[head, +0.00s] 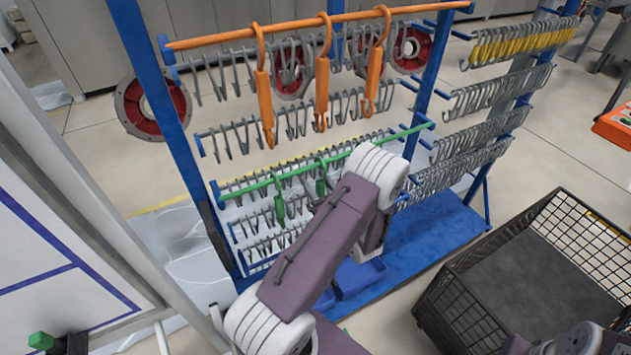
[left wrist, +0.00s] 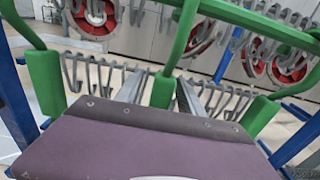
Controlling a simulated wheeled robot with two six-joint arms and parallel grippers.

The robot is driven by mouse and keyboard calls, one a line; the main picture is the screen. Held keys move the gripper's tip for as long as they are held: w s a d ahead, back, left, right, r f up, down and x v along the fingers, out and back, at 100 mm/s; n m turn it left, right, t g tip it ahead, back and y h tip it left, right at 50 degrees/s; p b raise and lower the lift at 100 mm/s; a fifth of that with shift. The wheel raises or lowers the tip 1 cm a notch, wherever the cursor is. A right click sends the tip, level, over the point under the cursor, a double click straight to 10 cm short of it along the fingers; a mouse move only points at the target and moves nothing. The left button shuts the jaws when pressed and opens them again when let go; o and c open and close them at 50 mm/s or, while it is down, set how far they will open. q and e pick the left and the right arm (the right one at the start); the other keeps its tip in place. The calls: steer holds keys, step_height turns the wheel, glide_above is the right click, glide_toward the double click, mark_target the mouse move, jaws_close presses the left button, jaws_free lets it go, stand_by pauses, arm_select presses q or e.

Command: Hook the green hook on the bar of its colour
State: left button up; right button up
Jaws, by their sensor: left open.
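The green bar (head: 250,187) runs across the rack, and it also shows in the left wrist view (left wrist: 255,22). Green hooks hang at it: a left one (head: 279,205) and another (head: 321,183) show in the head view. The left wrist view shows three: left (left wrist: 45,82), middle (left wrist: 164,92) and right (left wrist: 259,116). The middle one's wire curves up over the bar. My left gripper (left wrist: 161,82) is open, with one finger on each side of the middle hook's green block; contact cannot be told. In the head view my own arm hides its fingers. My right gripper is not in view.
Above, an orange bar (head: 210,41) carries three orange hooks (head: 322,90). Grey hooks fill rows around the green bar. A blue upright (head: 160,90) stands left. Yellow and grey hook rows (head: 515,45) stand right. A black wire crate (head: 460,310) sits at lower right.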

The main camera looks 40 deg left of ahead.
arm_select(q)
steer(key=b+v, duration=0.1)
steer(key=v, duration=0.8)
